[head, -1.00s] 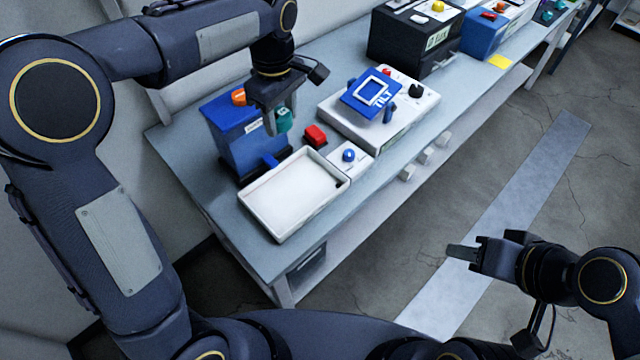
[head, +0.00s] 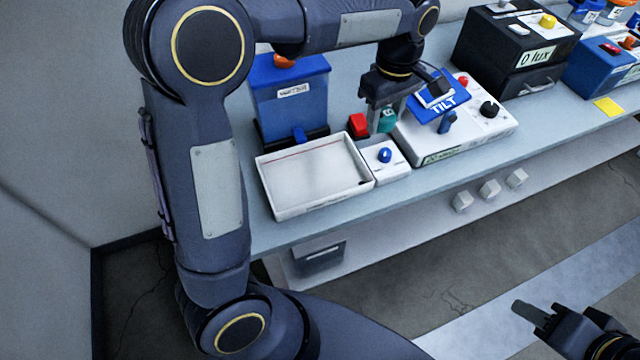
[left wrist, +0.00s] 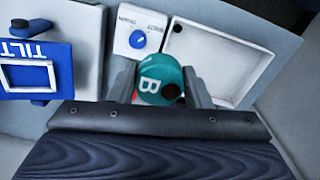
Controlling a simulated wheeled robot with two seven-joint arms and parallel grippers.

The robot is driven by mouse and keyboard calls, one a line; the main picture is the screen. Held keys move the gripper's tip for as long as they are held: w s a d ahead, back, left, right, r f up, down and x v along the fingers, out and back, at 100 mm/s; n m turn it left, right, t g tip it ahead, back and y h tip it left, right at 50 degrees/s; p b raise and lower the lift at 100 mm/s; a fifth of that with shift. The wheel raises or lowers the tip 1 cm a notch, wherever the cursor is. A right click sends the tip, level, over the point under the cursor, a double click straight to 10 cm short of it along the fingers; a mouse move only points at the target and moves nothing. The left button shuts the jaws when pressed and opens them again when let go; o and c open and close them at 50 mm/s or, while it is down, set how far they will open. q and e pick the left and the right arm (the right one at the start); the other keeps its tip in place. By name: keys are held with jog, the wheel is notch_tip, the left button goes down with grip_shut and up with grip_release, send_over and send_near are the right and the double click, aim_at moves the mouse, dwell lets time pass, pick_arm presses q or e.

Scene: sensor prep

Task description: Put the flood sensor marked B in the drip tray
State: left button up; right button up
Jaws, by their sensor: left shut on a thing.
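The teal flood sensor (head: 387,120) is between the fingers of my left gripper (head: 384,108). In the left wrist view the sensor (left wrist: 155,84) shows a white B and a dark round spot, with the gripper's fingers (left wrist: 160,88) on both sides. The drip tray (head: 318,207), white, shallow and empty, sits at the bench's front edge, left of and nearer than the gripper; it also shows in the left wrist view (left wrist: 232,38). My right gripper (head: 530,312) is low at the right, away from the bench; its finger gap is not clear.
A small white box with a blue knob (head: 385,155) adjoins the tray. A red block (head: 358,125) is beside the sensor. A blue tank (head: 292,105) stands behind the tray. The tilt stand (head: 440,108) on a white base is right of the gripper.

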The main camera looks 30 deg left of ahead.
aim_at(382, 127)
pick_arm(q)
notch_tip(382, 127, down, 3)
jog(key=shift+d+r+b, duration=0.1)
jog(key=shift+r+b, duration=0.05)
jog(key=shift+b, duration=0.8)
jog(key=s+a+f, duration=0.2)
jog(key=a+f, duration=0.1)
jog(key=s+a+f, duration=0.2)
jog(key=a+f, duration=0.1)
jog(key=a, duration=0.1)
jog(key=s+a+f, duration=0.2)
jog(key=a, duration=0.2)
jog(key=shift+s+a+f, duration=0.15)
jog(key=shift+s+f, duration=0.15)
jog(key=shift+f, duration=0.1)
jog(key=shift+s+a+f, duration=0.1)
jog(key=shift+f, duration=0.1)
jog(key=f, duration=0.3)
jog(key=shift+s+a+f, duration=0.15)
jog(key=shift+s+a, duration=0.05)
jog(key=shift+a, duration=0.15)
jog(key=shift+f, duration=0.3)
